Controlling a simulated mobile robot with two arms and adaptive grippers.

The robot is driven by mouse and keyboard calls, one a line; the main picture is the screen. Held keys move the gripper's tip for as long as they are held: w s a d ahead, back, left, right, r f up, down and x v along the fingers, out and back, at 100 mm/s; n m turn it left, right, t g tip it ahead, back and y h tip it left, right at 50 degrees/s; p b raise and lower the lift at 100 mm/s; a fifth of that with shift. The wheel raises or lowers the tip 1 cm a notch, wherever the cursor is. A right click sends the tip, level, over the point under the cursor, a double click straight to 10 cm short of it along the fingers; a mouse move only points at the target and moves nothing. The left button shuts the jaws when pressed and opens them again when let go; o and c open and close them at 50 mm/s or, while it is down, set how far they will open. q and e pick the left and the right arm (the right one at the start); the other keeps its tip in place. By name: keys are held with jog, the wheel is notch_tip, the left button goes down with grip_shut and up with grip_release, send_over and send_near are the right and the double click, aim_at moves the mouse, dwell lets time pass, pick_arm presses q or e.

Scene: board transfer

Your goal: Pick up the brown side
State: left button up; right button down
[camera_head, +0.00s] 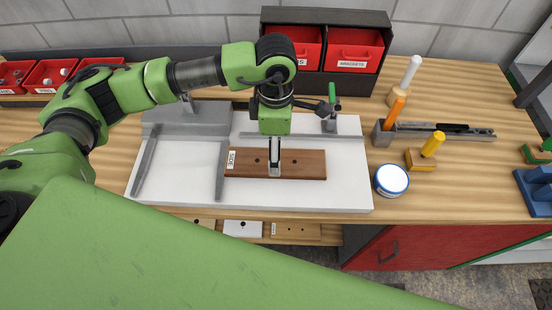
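The brown side (305,164) is a flat brown board with a white label at its left end. It lies on the white work surface (320,200) in the camera_head view. My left gripper (274,168) points down over the middle of the board. A grey finger crosses the board and reaches its near edge. The gripper hides part of the board, and I cannot tell whether the fingers press on it. My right gripper is not in view.
A grey fixture (190,118) with metal rails stands left of the board. A green-handled clamp (331,110) is behind it. A white-lidded round tub (391,180) and a yellow-handled tool (433,143) are to the right. Red bins (355,48) stand at the back.

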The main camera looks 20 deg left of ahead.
aim_at(296, 164)
pick_arm(q)
notch_tip(296, 164, down, 2)
jog(key=shift+f+p, duration=0.2)
jog(key=shift+p, duration=0.95)
notch_tip(296, 164, down, 2)
jog(key=shift+f+p, duration=0.1)
jog(key=shift+p, duration=0.25)
jog(key=shift+w+f, duration=0.1)
jog(key=shift+f, duration=0.3)
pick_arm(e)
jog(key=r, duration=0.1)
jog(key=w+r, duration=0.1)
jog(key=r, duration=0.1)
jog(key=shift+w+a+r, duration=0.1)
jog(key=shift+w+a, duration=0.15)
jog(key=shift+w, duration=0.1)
pick_arm(q)
jog(key=c, duration=1.4)
jog(key=shift+c, duration=0.6)
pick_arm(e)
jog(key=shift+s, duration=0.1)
